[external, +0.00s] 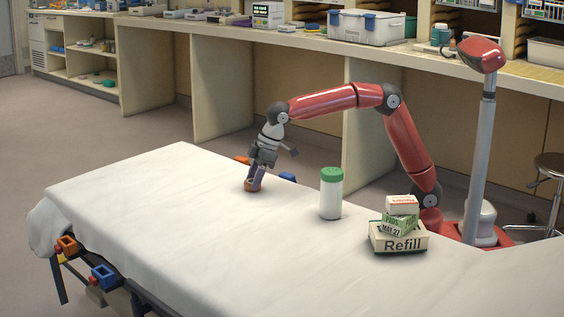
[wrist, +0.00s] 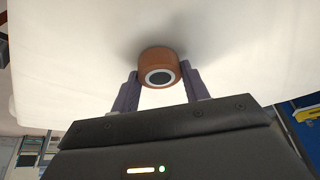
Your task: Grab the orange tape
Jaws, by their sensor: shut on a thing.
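The orange tape (wrist: 153,59) is a thick orange-brown roll with a pale ring and dark centre, between my gripper's two fingers in the wrist view. My gripper (wrist: 158,78) is shut on it, with a finger against each side. In the external view my gripper (external: 255,177) points down over the white-sheeted stretcher, and the tape (external: 253,186) shows at its fingertips, at or very near the sheet. I cannot tell whether the tape touches the sheet.
On the stretcher (external: 130,210), a white bottle with a green lid (external: 331,193) stands right of my gripper. The left of the sheet is clear. A counter (external: 300,40) runs behind.

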